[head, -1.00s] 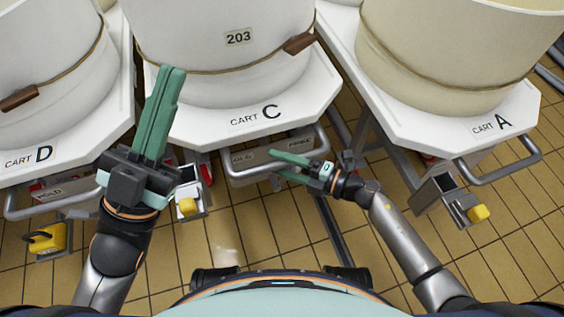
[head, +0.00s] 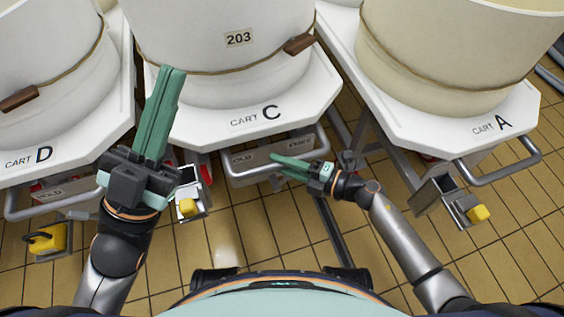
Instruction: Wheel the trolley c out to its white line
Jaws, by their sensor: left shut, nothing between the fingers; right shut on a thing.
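Trolley C (head: 185,128) is a white-topped cart lettered "CART C" carrying a large white vat (head: 215,50) marked 203. Its grey tubular handle (head: 237,180) juts from its front edge. My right gripper (head: 283,167) is shut on the front bar of this handle, its green fingers covering part of it. My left gripper (head: 166,92) is shut and empty, raised in front of the cart's left side, fingers pointing up the picture. A yellow pedal (head: 188,207) sits low at the cart's left front. I see no clear white line on the floor.
Cart D (head: 60,150) stands close on the left, with its own handle and yellow pedal (head: 47,238). Cart A (head: 450,133) stands close on the right, with a yellow pedal (head: 478,213). Bare tiled floor (head: 250,235) lies between cart C and my base.

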